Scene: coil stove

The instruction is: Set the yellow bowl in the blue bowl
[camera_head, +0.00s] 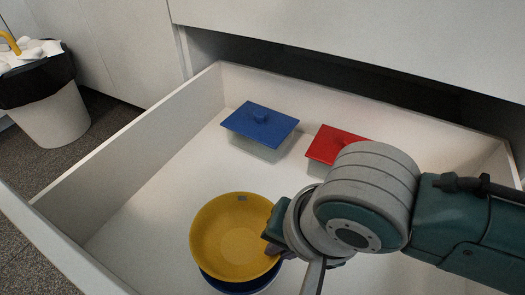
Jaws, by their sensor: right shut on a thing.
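The yellow bowl (236,236) is in the open drawer, upright or nearly so, low in the head view. The blue bowl (224,284) shows as a dark blue rim under the yellow bowl's near edge; most of it is hidden. The yellow bowl is over or in the blue one; I cannot tell whether they touch. My right gripper (275,234) is shut on the right rim of the yellow bowl, its fingers partly hidden by my wrist. My left gripper is not in view.
The white drawer (150,150) has raised walls around the bowls. A blue-lidded container (260,125) and a red-lidded container (335,144) stand toward its back, the red one close to my right arm. A bin (50,115) stands outside at the left. The drawer's left floor is clear.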

